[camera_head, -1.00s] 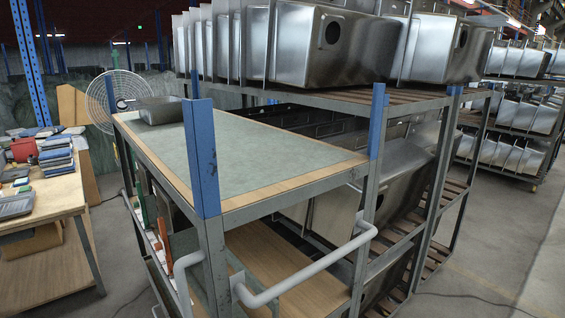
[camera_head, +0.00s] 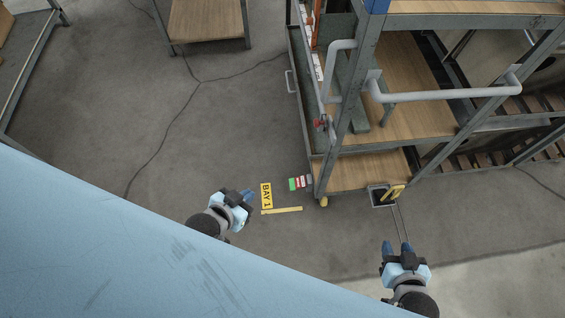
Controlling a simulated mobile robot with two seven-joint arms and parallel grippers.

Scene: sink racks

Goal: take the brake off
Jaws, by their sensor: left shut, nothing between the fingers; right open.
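The cart (camera_head: 420,150) with wooden shelves and grey posts is at the upper right. At its near lower corner a yellow-marked piece (camera_head: 396,192) sits over a grey square frame, with two thin rods or lines running down from it. A small green, red and white piece (camera_head: 300,183) is left of the cart's foot. I cannot tell which of these is the brake. My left gripper (camera_head: 249,196) is shut and empty, left of the coloured piece and apart from it. My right gripper (camera_head: 396,246) is open and empty, below the yellow-marked piece in the picture.
A yellow BAY 1 sign (camera_head: 266,195) and a yellow strip (camera_head: 281,211) lie on the floor. A grey pipe handle (camera_head: 440,95) sticks out from the cart, and a red knob (camera_head: 322,122) is on its left side. Thin dark lines cross the open floor at left.

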